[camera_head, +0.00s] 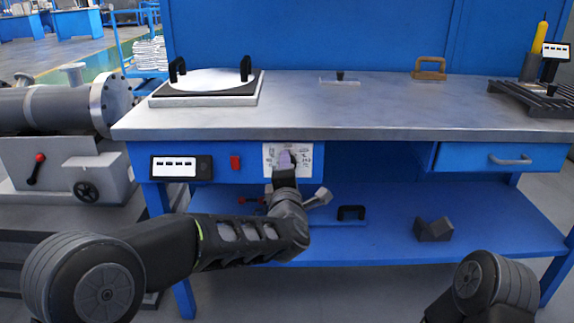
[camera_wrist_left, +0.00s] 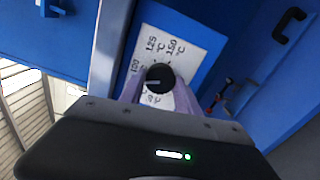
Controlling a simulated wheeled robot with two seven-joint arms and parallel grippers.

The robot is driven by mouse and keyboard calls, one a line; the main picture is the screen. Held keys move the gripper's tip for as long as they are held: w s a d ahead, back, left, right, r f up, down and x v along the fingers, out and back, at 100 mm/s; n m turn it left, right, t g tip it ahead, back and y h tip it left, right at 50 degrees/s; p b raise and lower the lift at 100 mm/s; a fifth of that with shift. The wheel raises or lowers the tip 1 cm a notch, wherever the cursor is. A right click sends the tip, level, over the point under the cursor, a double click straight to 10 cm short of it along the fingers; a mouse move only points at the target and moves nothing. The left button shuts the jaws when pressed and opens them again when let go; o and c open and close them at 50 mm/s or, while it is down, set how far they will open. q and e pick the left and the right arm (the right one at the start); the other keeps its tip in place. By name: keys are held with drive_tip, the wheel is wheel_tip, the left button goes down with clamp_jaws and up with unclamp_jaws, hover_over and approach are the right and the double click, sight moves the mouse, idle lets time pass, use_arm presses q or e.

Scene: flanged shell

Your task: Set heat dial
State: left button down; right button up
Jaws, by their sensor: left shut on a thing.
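The heat dial (camera_wrist_left: 158,79) is a round black knob with a pale pointer line, on a white plate (camera_head: 310,153) printed with temperature marks on the blue bench front. In the left wrist view the plate (camera_wrist_left: 160,42) reads 100, 125 and 150 °C, and the pointer line lies roughly towards the left of the picture. My left gripper (camera_head: 287,160) is at the plate, and its purple fingers (camera_wrist_left: 157,92) are shut on the dial, one on each side. In the head view the gripper hides the dial. My right gripper is not in view; only part of my right arm shows at lower right.
Left of the plate are a red switch (camera_head: 235,163) and a display panel (camera_head: 181,167). The steel benchtop (camera_head: 380,105) overhangs them. A blue drawer (camera_head: 500,158) is at right. A lower shelf (camera_head: 385,215) holds a dark block (camera_head: 433,229). A flanged shell (camera_head: 62,108) stands at left.

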use_arm(q)
drive_tip(key=shift+d+m+p, duration=0.2)
drive_tip(key=shift+m+p, duration=6.3)
drive_tip(key=shift+m, duration=5.9)
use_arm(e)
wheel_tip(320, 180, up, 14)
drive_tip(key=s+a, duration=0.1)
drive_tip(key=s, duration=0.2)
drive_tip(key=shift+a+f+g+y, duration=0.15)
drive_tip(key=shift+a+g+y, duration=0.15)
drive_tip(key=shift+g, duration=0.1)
use_arm(q)
drive_tip(key=c, duration=0.9)
unclamp_jaws()
